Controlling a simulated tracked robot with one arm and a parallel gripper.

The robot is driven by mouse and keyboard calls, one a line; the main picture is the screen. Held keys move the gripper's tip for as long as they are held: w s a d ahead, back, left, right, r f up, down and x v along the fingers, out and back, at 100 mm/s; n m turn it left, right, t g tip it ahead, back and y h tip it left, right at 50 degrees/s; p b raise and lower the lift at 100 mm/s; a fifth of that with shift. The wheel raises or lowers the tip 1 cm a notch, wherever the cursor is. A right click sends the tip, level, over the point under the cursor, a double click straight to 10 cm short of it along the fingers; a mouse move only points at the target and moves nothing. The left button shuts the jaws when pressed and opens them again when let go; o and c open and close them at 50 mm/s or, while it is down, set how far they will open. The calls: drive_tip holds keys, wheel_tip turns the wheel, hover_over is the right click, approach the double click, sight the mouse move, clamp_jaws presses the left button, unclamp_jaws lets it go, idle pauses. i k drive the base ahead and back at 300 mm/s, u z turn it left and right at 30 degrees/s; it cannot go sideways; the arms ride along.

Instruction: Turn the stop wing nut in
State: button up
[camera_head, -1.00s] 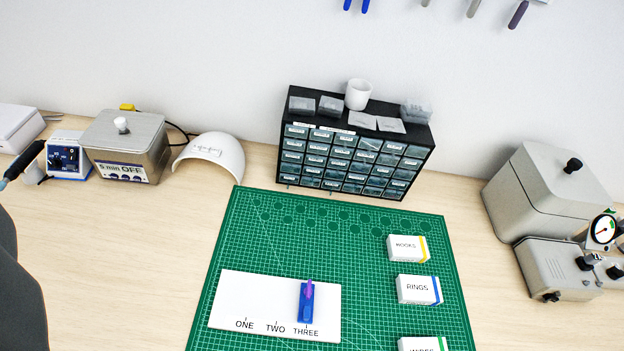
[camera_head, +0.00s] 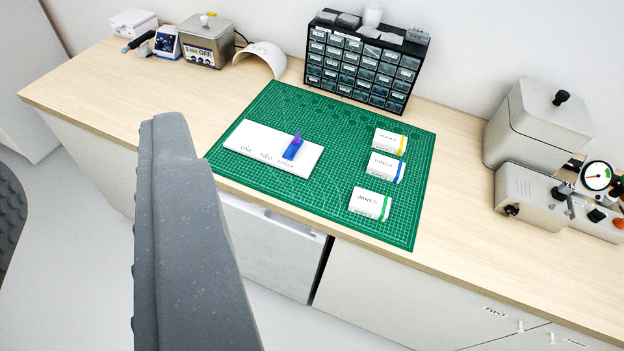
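I cannot make out a wing nut for certain. A small blue block with a purple upright piece (camera_head: 293,146) stands on a white board (camera_head: 250,136) at the mark THREE; the board also bears ONE and TWO. The purple piece is too small to tell whether it is the stop wing nut. The board lies on a green cutting mat (camera_head: 400,228). A grey part of my own arm fills the lower left. My gripper's fingers are not in view.
White boxes for hooks (camera_head: 388,141), rings (camera_head: 382,167) and wires (camera_head: 366,203) stand on the mat's right. A drawer cabinet (camera_head: 362,62) stands behind. Grey machines (camera_head: 535,125) are at right. The bench's front edge runs below the mat; cupboards lie under it.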

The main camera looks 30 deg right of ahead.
sight(295, 140)
drive_tip(key=z, duration=0.05)
drive_tip(key=k, duration=0.1)
drive_tip(key=z, duration=0.4)
drive_tip(key=i, duration=0.95)
drive_tip(key=u, duration=0.5)
drive_tip(key=i, duration=0.7)
drive_tip(key=u, duration=0.55)
